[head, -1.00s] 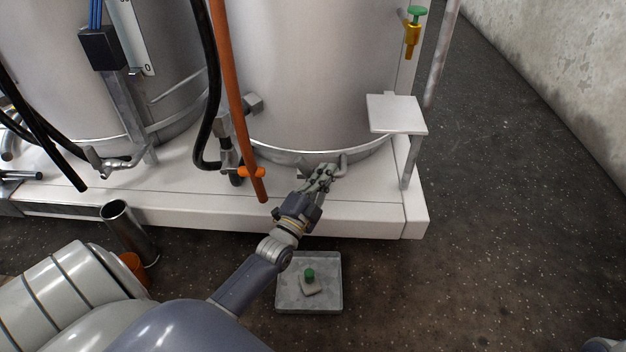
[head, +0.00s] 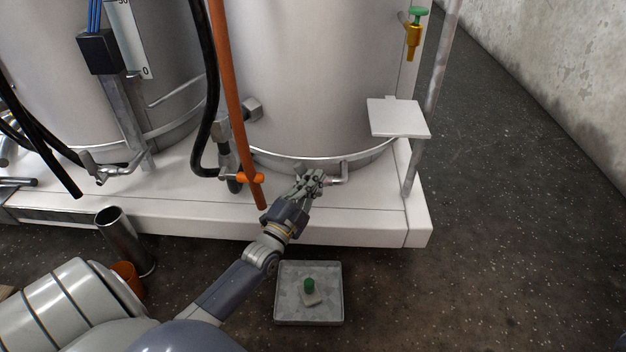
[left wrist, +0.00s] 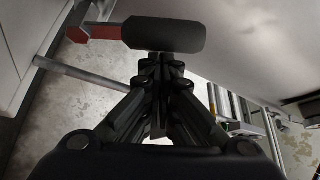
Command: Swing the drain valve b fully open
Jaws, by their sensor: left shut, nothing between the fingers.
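A grey drain pipe with a bent end (head: 343,172) comes out low at the front of the right tank (head: 305,70). I take it for drain valve b; no label is readable. My left gripper (head: 312,180) is shut and empty, just left of the bent end, and hides part of the fitting. In the left wrist view the shut fingers (left wrist: 160,85) point at a dark, rounded grip (left wrist: 165,34) on a red lever (left wrist: 98,32). The grip lies just beyond the fingertips; I cannot tell whether they touch. My right gripper is out of view.
An orange pipe (head: 231,90) and black hose (head: 208,70) hang left of the gripper, near an orange handle (head: 250,178). A white plinth (head: 370,220) lies below. A grey tray (head: 326,310) with a green-topped piece stands on the floor. Floor at right is clear.

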